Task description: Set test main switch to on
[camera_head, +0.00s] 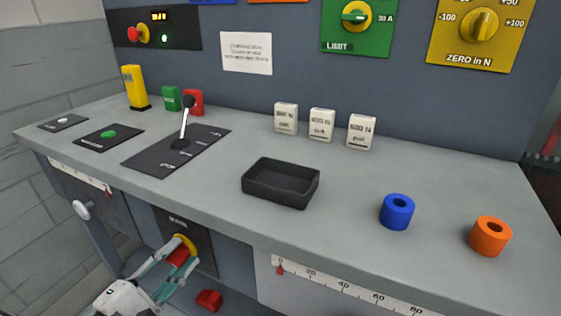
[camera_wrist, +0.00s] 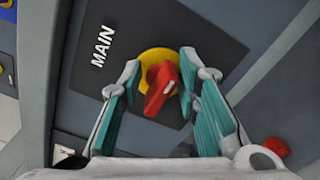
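The main switch is a red rotary handle (camera_wrist: 161,88) on a yellow disc (camera_wrist: 152,57), set on a dark panel marked MAIN (camera_wrist: 205,42) in the wrist view. In the head view the red handle (camera_head: 178,257) shows low on the bench front, below the worktop. My gripper (camera_wrist: 160,85) is open, with one teal-padded finger on each side of the handle. Gaps show between the fingers and the handle in the wrist view. In the head view my gripper (camera_head: 168,262) reaches the switch from the lower left. Its ON and OFF marks are not readable.
A red block-like part (camera_head: 208,300) sits right of my gripper, below the switch. A white knob (camera_head: 82,211) sticks out at the left. The worktop (camera_head: 340,215) overhangs above, holding a lever (camera_head: 184,122), a black tray (camera_head: 281,196) and blue (camera_head: 397,212) and orange (camera_head: 490,236) rings.

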